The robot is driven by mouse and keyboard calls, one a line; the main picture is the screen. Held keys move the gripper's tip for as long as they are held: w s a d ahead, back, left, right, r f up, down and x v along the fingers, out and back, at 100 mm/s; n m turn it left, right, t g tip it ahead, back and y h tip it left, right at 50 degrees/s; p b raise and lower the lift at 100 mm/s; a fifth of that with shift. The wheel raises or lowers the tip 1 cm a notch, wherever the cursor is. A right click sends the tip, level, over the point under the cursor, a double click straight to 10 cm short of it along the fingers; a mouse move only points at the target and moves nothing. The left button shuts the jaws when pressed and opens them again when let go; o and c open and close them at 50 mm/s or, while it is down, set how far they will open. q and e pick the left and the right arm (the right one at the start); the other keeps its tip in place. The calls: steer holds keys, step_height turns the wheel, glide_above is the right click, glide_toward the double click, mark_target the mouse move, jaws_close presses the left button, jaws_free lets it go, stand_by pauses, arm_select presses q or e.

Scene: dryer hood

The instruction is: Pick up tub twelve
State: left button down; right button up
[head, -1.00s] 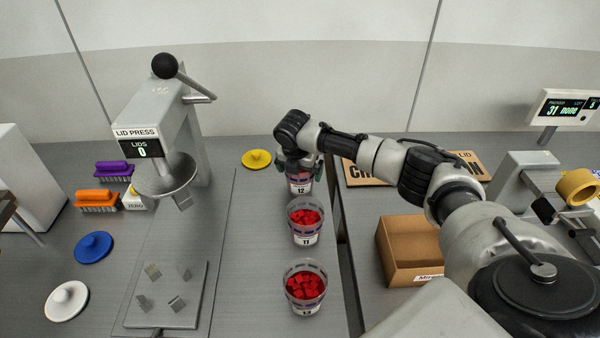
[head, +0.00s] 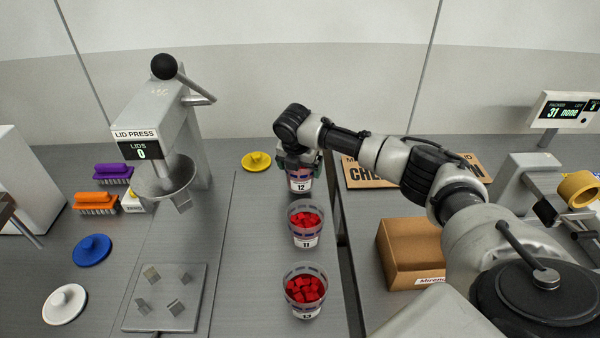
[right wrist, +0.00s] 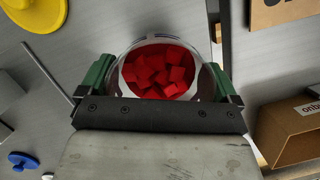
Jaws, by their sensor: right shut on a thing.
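Tub twelve (head: 300,184) is a clear tub with a white label reading 12, at the far end of a row of tubs. My right gripper (head: 299,161) reaches over it from above and is shut on it, hiding most of its upper part. In the right wrist view the tub (right wrist: 158,72) holds red cubes, and the green-padded fingers of my right gripper (right wrist: 158,80) press on its two sides. The tub seems to be slightly above the table. My left gripper is not in view.
Tub 11 (head: 305,222) and tub 13 (head: 305,290) stand nearer, both with red cubes. A lid press (head: 160,130) stands left, with yellow (head: 256,162), blue (head: 92,250) and white (head: 65,304) lids around. An open cardboard box (head: 405,255) sits right, across a gap.

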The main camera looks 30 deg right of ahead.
step_height(320, 180, up, 2)
steer(key=s+r+b, duration=0.2)
steer(key=s+r, duration=0.5)
steer(key=s, duration=0.4)
steer(key=shift+s+d, duration=0.35)
steer(key=shift+d, duration=0.1)
